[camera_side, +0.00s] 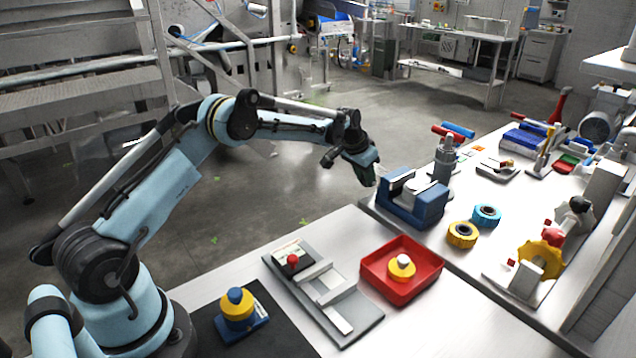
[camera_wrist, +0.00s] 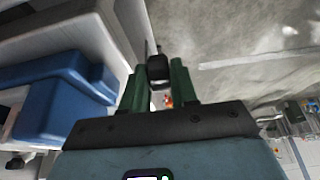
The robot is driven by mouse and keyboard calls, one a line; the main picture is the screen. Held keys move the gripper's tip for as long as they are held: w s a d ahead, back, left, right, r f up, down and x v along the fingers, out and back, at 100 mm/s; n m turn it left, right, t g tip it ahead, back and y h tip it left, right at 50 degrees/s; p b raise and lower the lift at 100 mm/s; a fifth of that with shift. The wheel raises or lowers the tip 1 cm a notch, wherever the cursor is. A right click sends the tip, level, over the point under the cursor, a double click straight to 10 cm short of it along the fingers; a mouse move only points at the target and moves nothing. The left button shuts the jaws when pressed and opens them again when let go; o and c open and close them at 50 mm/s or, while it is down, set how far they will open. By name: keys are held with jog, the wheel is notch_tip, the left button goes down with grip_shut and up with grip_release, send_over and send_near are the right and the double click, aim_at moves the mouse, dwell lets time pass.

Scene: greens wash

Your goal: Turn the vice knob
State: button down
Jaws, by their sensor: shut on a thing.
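The blue vice (camera_side: 428,207) with grey jaws stands at the left edge of the far table in the side view. Its blue body also shows at the left of the wrist view (camera_wrist: 58,78). My gripper (camera_side: 370,178) is at the vice's left end, just past the table edge. In the wrist view its two green fingers (camera_wrist: 158,82) are shut on the dark vice knob (camera_wrist: 158,67), one on each side. In the side view the knob is hidden by my gripper.
A grey cylindrical device (camera_side: 444,162) stands behind the vice. A yellow ring (camera_side: 461,234) and a blue ring (camera_side: 486,215) lie to its right. A red tray (camera_side: 376,287) and a grey fixture plate (camera_side: 357,318) are nearer. Open floor lies left of the vice.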

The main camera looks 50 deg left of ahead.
jog(key=shift+w+g, duration=0.15)
jog(key=shift+g, duration=0.15)
jog(key=shift+g, duration=0.4)
jog(key=c, duration=1)
grip_release()
jog(key=shift+o, duration=0.2)
jog(key=shift+r, duration=0.1)
jog(key=v, duration=1.2)
